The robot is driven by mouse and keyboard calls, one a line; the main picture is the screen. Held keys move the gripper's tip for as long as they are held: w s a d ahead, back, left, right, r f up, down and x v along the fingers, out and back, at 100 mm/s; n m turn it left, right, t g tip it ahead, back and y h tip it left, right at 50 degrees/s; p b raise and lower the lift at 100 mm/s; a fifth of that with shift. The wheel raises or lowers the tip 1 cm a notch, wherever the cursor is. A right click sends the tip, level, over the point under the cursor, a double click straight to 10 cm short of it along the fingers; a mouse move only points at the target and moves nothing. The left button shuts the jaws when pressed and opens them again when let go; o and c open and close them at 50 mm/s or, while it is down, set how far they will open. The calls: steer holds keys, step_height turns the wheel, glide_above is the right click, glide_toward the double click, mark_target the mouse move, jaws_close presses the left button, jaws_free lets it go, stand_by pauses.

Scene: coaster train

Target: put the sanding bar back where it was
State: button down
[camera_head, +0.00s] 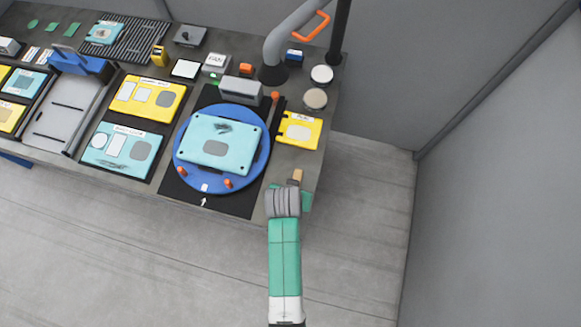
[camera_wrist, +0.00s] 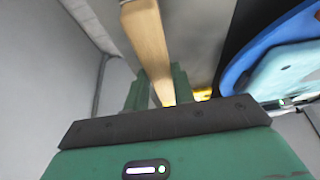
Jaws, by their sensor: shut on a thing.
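The sanding bar is a pale wooden bar (camera_wrist: 150,40) in the wrist view, running up and away from between my fingers. In the head view only its tan end (camera_head: 297,175) shows, just beyond my gripper (camera_head: 292,190). My gripper, with green fingers in the wrist view (camera_wrist: 160,90), is shut on the bar. It is at the front right edge of the bench, right of the blue turntable (camera_head: 181,165), which bears a light-blue plate (camera_head: 235,133). The bar's held part is partly hidden by the fingers and palm.
A yellow plate (camera_head: 299,131) lies on the bench beyond my gripper. Two round pads (camera_head: 321,74) and a grey hose (camera_head: 284,40) are farther back. Yellow and light-blue plates (camera_head: 148,99) fill the left. Open floor (camera_head: 365,200) lies right of the bench.

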steer(key=shift+w+a+f, duration=0.1)
steer(key=shift+w+a, duration=0.15)
steer(key=shift+w, duration=0.65)
steer(key=shift+w+f, duration=0.15)
steer(key=shift+f, duration=0.75)
steer(key=shift+w+f, duration=0.1)
steer(key=shift+f, duration=0.8)
steer(key=shift+f, duration=0.1)
steer(key=c, duration=1.2)
jaws_free()
steer(key=shift+o, duration=0.2)
steer(key=p+v, duration=0.1)
steer(key=v, duration=1.1)
